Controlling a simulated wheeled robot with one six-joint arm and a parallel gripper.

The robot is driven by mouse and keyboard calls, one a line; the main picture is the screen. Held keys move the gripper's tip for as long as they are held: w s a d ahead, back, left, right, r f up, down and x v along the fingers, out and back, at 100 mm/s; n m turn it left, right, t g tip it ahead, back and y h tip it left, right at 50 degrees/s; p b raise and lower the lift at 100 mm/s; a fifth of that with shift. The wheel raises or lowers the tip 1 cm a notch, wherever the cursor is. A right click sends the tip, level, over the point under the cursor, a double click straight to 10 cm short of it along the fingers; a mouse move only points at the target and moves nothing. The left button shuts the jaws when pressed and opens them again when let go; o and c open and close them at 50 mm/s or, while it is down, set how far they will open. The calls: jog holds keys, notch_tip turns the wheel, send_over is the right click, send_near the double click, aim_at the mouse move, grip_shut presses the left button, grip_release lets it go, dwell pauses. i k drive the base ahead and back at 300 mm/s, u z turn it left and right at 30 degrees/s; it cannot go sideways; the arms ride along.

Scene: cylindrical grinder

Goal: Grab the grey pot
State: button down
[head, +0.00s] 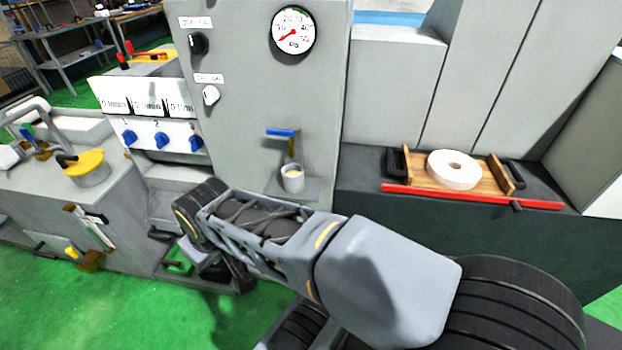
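A small grey pot (292,178) with pale beige contents stands upright on a little ledge of the grey machine, below a tap with a blue handle (283,133). My arm reaches across the lower middle of the head view, in front of and below the pot. My gripper (228,276) seems to be the dark part below the arm's far end, to the lower left of the pot and apart from it. My forearm partly hides it, so its fingers cannot be made out. I see nothing held in it.
A wooden tray (506,174) with a white grinding wheel (453,169) lies on the dark bench to the right, behind a red bar (470,195). A gauge (293,31), knobs and blue switches are on the machine front. A yellow-topped cylinder (87,163) stands left. Green floor is clear at lower left.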

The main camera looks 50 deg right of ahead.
aim_at(293, 180)
jog(key=z, duration=2.9)
jog(key=k, duration=0.95)
jog(key=u, duration=1.7)
jog(key=i, duration=0.5)
